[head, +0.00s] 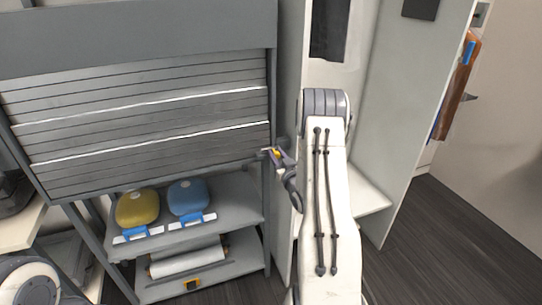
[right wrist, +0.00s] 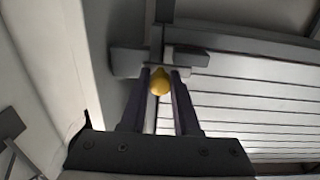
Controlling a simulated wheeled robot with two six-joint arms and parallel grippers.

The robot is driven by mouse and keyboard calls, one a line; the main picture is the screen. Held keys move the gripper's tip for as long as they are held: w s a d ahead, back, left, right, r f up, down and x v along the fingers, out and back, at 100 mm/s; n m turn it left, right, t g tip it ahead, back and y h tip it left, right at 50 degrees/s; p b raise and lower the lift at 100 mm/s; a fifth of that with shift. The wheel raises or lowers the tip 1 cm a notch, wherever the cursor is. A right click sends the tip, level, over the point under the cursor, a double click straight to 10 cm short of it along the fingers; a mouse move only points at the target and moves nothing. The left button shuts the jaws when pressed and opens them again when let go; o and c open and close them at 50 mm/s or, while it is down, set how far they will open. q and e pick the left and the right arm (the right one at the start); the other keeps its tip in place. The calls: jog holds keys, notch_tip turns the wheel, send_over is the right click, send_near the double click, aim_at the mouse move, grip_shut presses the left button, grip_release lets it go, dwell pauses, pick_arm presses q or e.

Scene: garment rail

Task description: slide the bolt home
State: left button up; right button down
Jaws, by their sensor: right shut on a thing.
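The grey slatted roller shutter (head: 140,115) hangs down over the upper part of the grey rack. The bolt has a yellow knob (right wrist: 160,85) and sits by the shutter's right edge, at the rack's upright. My right gripper (head: 275,153) is at this edge, shut on the yellow knob. In the right wrist view, the knob is between the fingertips of the right gripper (right wrist: 160,88), with dark bracket pieces (right wrist: 186,56) just beyond. The fingers and knob hide much of the bolt, so I cannot tell how far it is in. My left gripper is out of view.
Below the shutter, a shelf (head: 235,200) holds a yellow case (head: 137,207) and a blue case (head: 188,196). A lower shelf holds a white roll (head: 186,259). A tall open white locker (head: 405,110) stands close on the right. Dark floor (head: 440,235) is clear at far right.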

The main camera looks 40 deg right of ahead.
jog(key=shift+a, duration=0.2)
jog(key=c, duration=0.9)
grip_release()
jog(key=shift+w+a+y, duration=0.1)
jog(key=shift+a+y, duration=0.1)
jog(key=shift+y, duration=0.1)
jog(key=shift+c, duration=0.2)
jog(key=shift+d, duration=0.1)
jog(key=shift+d, duration=0.1)
jog(key=shift+s, duration=0.45)
jog(key=b+v, duration=0.2)
jog(key=v, duration=0.8)
jog(key=shift+b, duration=0.35)
